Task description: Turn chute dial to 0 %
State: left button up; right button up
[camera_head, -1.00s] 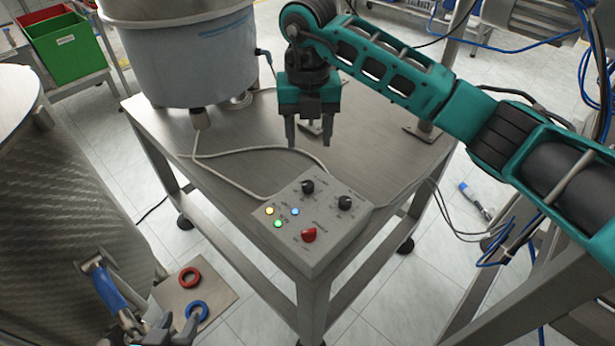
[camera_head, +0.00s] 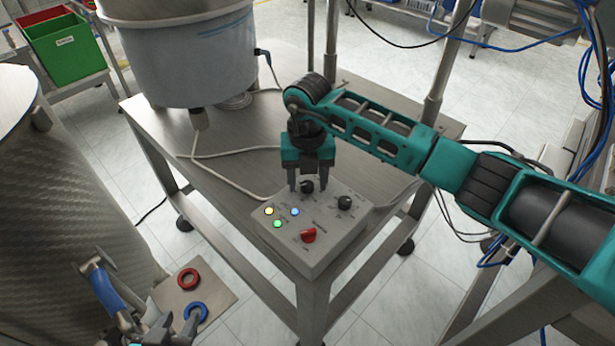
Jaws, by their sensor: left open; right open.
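The grey control box (camera_head: 345,228) stands on the near corner of the steel table. It has a left black dial (camera_head: 307,187), a right black dial (camera_head: 345,202) and a red knob (camera_head: 309,235). The labels are too small to read, so I cannot tell which is the chute dial. My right gripper (camera_head: 307,181) points down, open, with a finger on each side of the left black dial; contact cannot be told. My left gripper (camera_head: 175,328) seems to show at the bottom left edge, mostly cut off, open and away from the box.
Yellow, blue and green lights (camera_head: 278,224) glow on the box. A grey cable (camera_head: 225,176) runs across the steel table (camera_head: 240,130). A large round feeder bowl (camera_head: 185,60) stands behind. Red (camera_head: 188,279) and blue rings (camera_head: 196,311) lie at lower left.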

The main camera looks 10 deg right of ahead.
jog(key=shift+c, duration=0.5)
grip_shut()
